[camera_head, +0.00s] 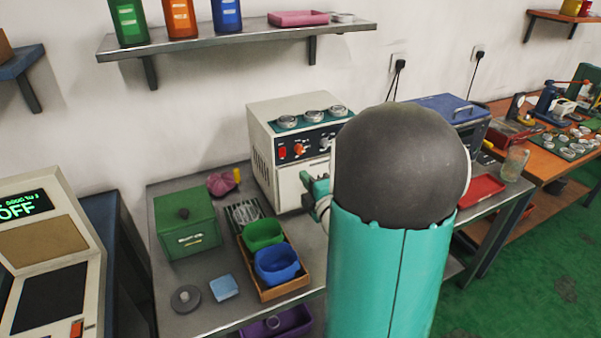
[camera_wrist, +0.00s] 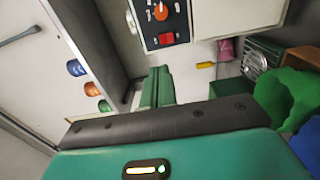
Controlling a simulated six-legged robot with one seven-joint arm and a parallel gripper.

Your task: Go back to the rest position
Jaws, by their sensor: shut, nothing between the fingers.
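My gripper (camera_wrist: 156,88) shows in the wrist view as two green fingers pressed together with nothing between them. It points toward the front of the white machine (camera_wrist: 240,16). In the head view a small green part of my gripper (camera_head: 317,188) shows beside the white machine (camera_head: 265,130), in front of its lower front face. My teal and dark grey arm hides the rest. I cannot tell from these views whether the fingertips touch the machine.
A wall shelf (camera_head: 240,40) hangs above. A blue-topped box (camera_head: 445,106) stands right of my arm.

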